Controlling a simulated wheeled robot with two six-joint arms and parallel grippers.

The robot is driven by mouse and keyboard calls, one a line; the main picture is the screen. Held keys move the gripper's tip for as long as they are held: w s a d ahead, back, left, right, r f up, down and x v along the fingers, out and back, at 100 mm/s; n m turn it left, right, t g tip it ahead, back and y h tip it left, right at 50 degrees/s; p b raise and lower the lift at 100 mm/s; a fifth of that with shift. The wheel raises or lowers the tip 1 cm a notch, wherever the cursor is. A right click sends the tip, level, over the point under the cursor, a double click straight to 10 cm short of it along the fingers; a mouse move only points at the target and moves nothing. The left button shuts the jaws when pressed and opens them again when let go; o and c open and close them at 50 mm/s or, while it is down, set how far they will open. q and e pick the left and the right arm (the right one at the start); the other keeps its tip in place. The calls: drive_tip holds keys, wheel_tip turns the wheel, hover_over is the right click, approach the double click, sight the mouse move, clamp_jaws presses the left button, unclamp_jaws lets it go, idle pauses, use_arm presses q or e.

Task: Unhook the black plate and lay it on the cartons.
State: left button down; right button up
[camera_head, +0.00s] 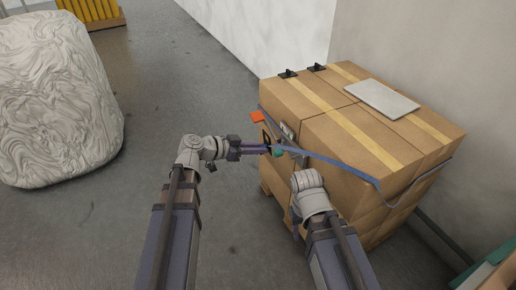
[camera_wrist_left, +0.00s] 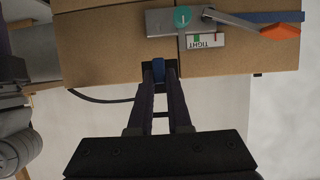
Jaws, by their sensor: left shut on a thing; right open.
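The strapped cartons (camera_head: 415,165) stand against the wall. Two small black pieces (camera_head: 288,74) (camera_head: 317,67) sit at their far top edge; I cannot tell whether either is the black plate. A small dark piece with a yellowish edge (camera_head: 266,134) shows beside the carton's near side, too small to identify. My left gripper (camera_head: 268,148) is at that side, below the tensioner (camera_wrist_left: 175,22). In the left wrist view it (camera_wrist_left: 158,72) is shut on a small blue piece (camera_wrist_left: 158,70). My right arm reaches the cartons' front, but its fingertips are hidden.
A blue strap (camera_head: 335,163) runs across the cartons from the tensioner, which has a green knob, an orange lever (camera_wrist_left: 281,31) and a TIGHT label. A flat grey panel (camera_head: 383,98) lies on top.

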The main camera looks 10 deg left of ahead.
use_arm(q)
wheel_tip(320, 180, up, 10)
drive_tip(key=p, duration=0.9)
drive_tip(key=shift+r+p, duration=0.2)
drive_tip(key=shift+p, duration=0.1)
use_arm(e)
wheel_tip(320, 180, up, 10)
drive_tip(key=shift+r, duration=0.25)
